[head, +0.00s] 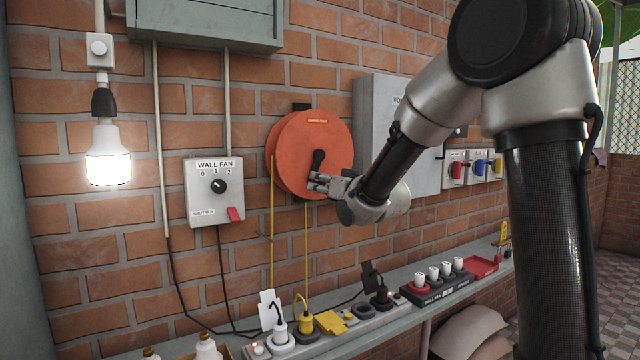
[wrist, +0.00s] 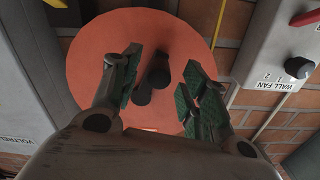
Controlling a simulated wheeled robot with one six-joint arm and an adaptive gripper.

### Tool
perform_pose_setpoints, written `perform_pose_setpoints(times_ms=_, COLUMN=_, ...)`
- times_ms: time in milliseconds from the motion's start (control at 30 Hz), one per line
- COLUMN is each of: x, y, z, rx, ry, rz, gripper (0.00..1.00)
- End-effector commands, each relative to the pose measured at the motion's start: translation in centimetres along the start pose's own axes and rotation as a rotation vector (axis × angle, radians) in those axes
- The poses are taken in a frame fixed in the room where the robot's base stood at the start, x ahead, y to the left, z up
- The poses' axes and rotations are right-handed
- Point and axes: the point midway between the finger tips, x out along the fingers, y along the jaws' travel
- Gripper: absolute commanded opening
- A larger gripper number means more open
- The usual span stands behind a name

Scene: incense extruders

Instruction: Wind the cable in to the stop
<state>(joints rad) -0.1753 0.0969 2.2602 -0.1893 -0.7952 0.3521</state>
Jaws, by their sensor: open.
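The orange cable reel (head: 312,135) is mounted on the brick wall, with a black crank handle (head: 318,160) on its face. The yellow cable (head: 272,225) hangs from the reel toward the shelf. My gripper (head: 318,184) is at the lower part of the reel's face, close to the handle. In the wrist view the open gripper (wrist: 155,92) has its green-padded fingers on either side of the black handle (wrist: 160,75), in front of the orange disc (wrist: 92,55). The handle lies between the fingers, with gaps to both; whether they touch it elsewhere I cannot tell.
A wall fan switch box (head: 214,190) is left of the reel, and a grey cabinet (head: 378,100) is close on its right. Below, a shelf (head: 375,325) carries plugs, sockets and a red tray (head: 478,267). A lit bulb (head: 108,155) hangs at the left.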

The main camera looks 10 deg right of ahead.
Motion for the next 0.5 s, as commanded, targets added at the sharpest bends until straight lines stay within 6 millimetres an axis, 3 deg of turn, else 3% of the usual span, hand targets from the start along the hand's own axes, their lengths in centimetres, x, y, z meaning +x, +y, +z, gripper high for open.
perform_pose_setpoints(times_ms=200, x=2.1, y=0.0, z=0.0, rx=0.001, ry=0.000, rz=0.001, gripper=0.44)
perform_pose_setpoints(times_ms=467, x=2.3, y=0.0, z=0.0, rx=0.002, ry=0.000, rz=0.001, gripper=0.44)
perform_pose_setpoints(times_ms=500, x=2.3, y=0.0, z=0.0, rx=0.002, ry=0.000, rz=0.001, gripper=0.41)
